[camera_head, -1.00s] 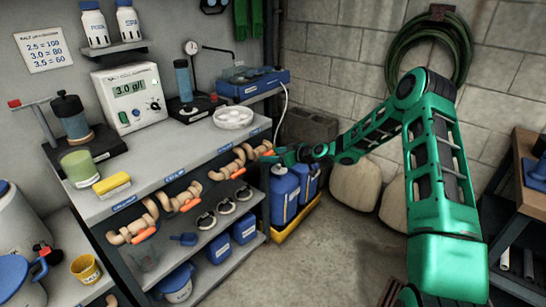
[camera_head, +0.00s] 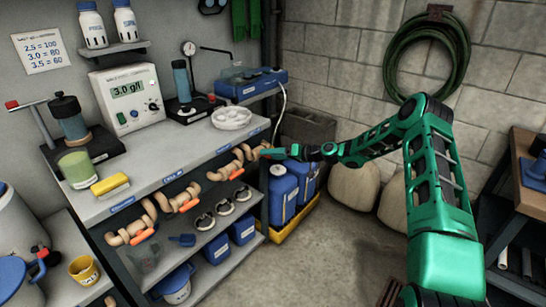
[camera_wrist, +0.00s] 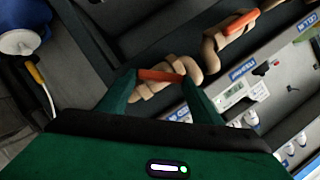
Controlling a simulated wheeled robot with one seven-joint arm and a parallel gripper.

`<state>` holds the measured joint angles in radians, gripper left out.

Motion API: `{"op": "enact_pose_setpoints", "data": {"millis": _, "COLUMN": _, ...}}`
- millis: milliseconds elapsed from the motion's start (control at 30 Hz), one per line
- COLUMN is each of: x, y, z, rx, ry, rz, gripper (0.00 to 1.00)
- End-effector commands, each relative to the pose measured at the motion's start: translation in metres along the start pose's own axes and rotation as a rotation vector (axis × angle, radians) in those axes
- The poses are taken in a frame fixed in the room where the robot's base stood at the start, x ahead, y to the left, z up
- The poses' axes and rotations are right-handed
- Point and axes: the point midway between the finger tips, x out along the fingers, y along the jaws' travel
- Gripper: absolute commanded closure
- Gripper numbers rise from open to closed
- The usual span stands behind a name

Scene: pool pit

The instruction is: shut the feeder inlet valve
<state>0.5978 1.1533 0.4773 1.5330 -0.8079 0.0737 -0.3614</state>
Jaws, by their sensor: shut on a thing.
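A row of beige pipe valves with orange lever handles runs under the bench shelf. My gripper (camera_head: 272,154) is at the far right valve (camera_head: 251,153), its fingers on that valve's orange handle. In the wrist view my gripper's two green fingers (camera_wrist: 160,84) are closed around the orange handle (camera_wrist: 160,75), one at each side. The handle lies at an angle to the beige pipe (camera_wrist: 150,92) behind it. A neighbouring valve's orange handle (camera_wrist: 240,21) lies roughly along its own pipe. Blue labels sit on the shelf edge; I cannot surely read which one says feeder inlet.
The shelf edge (camera_head: 150,188) is just above the valves. Blue canisters (camera_head: 283,196) stand in a yellow tray (camera_head: 297,221) below my gripper. Black-rimmed round fittings (camera_head: 225,207) lie on the lower shelf. The floor (camera_head: 330,260) in front is clear.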

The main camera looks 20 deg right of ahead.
Motion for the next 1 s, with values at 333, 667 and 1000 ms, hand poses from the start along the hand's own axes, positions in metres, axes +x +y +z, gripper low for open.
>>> {"op": "enact_pose_setpoints", "data": {"millis": 333, "x": -0.003, "y": 0.014, "z": -0.003, "rx": 0.304, "ry": 0.014, "rz": -0.113, "gripper": 0.63}}
{"op": "enact_pose_setpoints", "data": {"millis": 667, "x": -0.002, "y": 0.018, "z": 0.000, "rx": 0.570, "ry": 0.014, "rz": -0.223, "gripper": 0.63}}
{"op": "enact_pose_setpoints", "data": {"millis": 1000, "x": -0.001, "y": 0.021, "z": 0.002, "rx": 0.740, "ry": 0.014, "rz": -0.293, "gripper": 0.63}}
